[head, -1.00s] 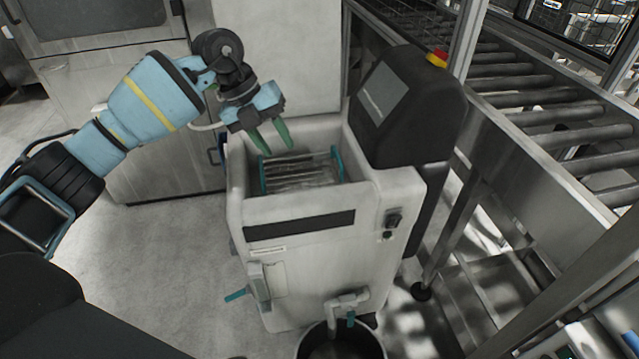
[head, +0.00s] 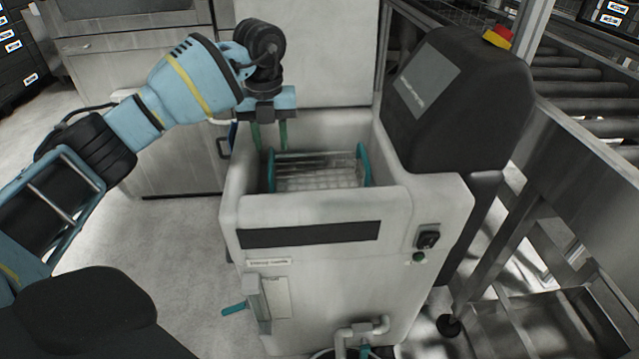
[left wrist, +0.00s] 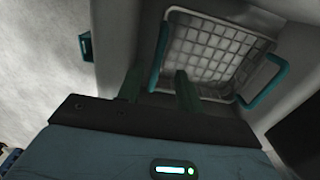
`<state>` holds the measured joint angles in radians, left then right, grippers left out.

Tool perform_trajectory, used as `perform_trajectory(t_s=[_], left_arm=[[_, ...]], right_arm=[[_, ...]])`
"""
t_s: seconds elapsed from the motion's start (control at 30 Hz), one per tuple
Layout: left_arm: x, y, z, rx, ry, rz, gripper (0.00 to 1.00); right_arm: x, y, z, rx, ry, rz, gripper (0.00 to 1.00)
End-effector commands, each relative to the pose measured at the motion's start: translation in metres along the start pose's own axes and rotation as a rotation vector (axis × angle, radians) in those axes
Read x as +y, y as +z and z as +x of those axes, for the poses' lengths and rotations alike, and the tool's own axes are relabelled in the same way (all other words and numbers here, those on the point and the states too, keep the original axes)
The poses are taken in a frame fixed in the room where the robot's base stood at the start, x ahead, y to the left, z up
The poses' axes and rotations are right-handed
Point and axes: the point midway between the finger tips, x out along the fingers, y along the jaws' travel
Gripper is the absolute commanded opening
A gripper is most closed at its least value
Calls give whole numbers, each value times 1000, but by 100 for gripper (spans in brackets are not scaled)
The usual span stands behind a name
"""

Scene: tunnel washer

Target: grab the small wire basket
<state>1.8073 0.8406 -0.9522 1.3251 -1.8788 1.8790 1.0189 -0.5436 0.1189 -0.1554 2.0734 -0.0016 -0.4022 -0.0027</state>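The small wire basket (head: 318,172) sits down in the open basin of the grey-white washer (head: 318,208). It has a pale wire grid and a teal handle at each side. In the left wrist view the basket (left wrist: 212,52) shows from above, with its teal handles at left and right. My left gripper (head: 270,150) is above the left rear part of the basin, with its two green fingers pointing down. My right gripper is not in view.
A dark control console (head: 465,95) with a red and yellow button stands right of the basin. A roller conveyor (head: 575,95) and metal frame lie further right. A steel cabinet (head: 160,100) stands behind at left. Open floor (head: 180,250) lies left of the washer.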

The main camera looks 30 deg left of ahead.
Motion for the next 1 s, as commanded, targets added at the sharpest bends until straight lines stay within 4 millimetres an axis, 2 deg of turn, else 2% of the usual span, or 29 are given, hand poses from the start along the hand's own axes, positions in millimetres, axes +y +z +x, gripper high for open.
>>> perform_trajectory(t_s=[0.13, 0.43, 0.73, 1.0], left_arm=[[1, -1, 17, 2, 2, 0, 36], [2, -3, 27, 2, 2, 1, 36], [4, -8, 66, 2, 1, 1, 36], [4, -8, 70, 1, 0, 2, 36]], right_arm=[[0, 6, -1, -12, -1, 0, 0], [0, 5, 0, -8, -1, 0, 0], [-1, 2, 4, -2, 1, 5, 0], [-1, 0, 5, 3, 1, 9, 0]])
